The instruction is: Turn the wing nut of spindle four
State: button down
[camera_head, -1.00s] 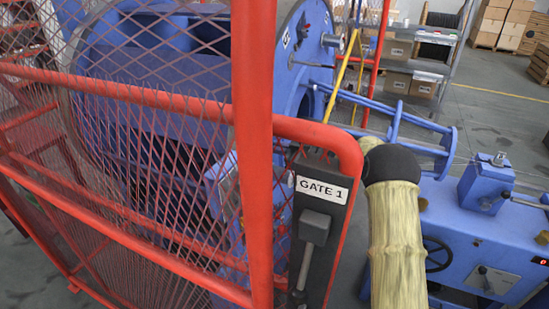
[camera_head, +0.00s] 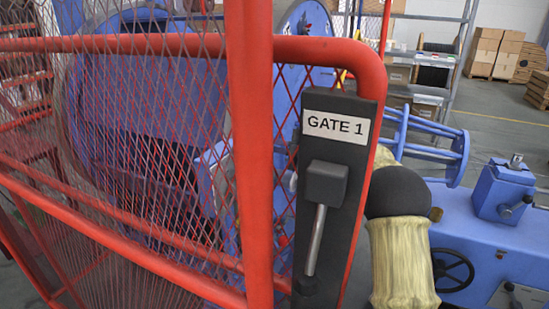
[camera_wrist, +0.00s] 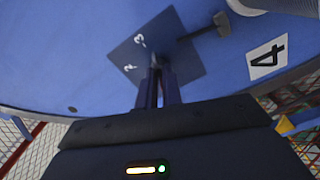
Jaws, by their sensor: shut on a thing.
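In the wrist view, my gripper (camera_wrist: 159,90) is shut, with its two dark fingers close together at a dark blue square plate (camera_wrist: 187,72). The thing between the fingers is mostly hidden, and it appears to be the wing nut. The plate carries small white marks, "3" and another figure that looks like "2". A dark lever with a block end (camera_wrist: 222,24) extends up and right from the plate's middle. A white label "4" (camera_wrist: 267,58) is on the round blue disc (camera_wrist: 60,50) right of the plate. The head view does not show my gripper.
In the head view, a red mesh gate (camera_head: 335,50) with a "GATE 1" panel (camera_head: 336,125) and a latch lever (camera_head: 322,195) stands close in front, left of my arm. A blue machine bench (camera_head: 475,235) with a handwheel (camera_head: 452,272) is at right. Shelves and boxes (camera_head: 497,52) stand behind.

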jog(key=n+b, duration=0.4)
jog(key=shift+f, duration=0.3)
jog(key=shift+r, duration=0.1)
jog(key=c, duration=1.6)
grip_release()
jog(key=shift+d, duration=0.1)
jog(key=shift+o, duration=0.2)
jog(key=b+v, duration=0.1)
jog(key=v, duration=1.6)
jog(key=shift+d, duration=0.2)
